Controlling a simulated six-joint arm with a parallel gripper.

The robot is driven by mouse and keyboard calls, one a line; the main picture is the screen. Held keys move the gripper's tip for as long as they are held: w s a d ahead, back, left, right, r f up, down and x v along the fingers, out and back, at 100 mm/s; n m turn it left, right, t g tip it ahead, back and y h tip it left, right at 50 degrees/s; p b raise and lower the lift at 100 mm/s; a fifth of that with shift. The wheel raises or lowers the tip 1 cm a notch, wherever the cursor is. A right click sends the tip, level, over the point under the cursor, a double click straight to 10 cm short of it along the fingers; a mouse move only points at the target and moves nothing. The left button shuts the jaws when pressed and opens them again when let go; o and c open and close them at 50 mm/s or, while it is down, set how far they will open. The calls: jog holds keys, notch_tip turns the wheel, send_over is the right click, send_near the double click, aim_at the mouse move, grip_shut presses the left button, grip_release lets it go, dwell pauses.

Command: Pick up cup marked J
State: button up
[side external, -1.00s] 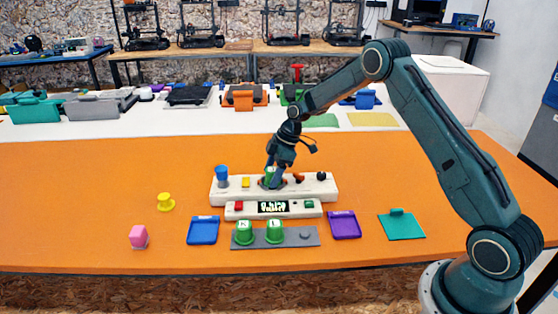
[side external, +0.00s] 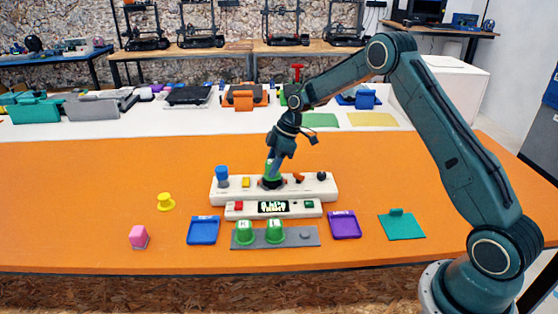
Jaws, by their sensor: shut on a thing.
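My gripper (side external: 273,168) is over the white console (side external: 327,190), shut on a small green cup (side external: 268,171). The cup is mostly hidden between the fingers, and I cannot read a letter on it. It is at or just above a dark round seat in the middle of the console; I cannot tell whether they touch. Two other green cups stand on the grey strip in front: a left one (side external: 244,234), whose mark looks like K, and a right one (side external: 275,232), whose mark is too small to be sure of.
The console carries a blue knob (side external: 221,174), a yellow block (side external: 246,183) and a display panel (side external: 273,207). Blue (side external: 203,231) and purple (side external: 344,225) trays flank the grey strip (side external: 306,239). A pink block (side external: 138,236) and yellow piece (side external: 165,202) lie left.

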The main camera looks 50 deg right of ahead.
aim_at(272, 161)
notch_tip(272, 161, up, 17)
jog(key=shift+r, duration=0.15)
dwell(0.4)
jog(key=shift+s, duration=0.1)
dwell(0.5)
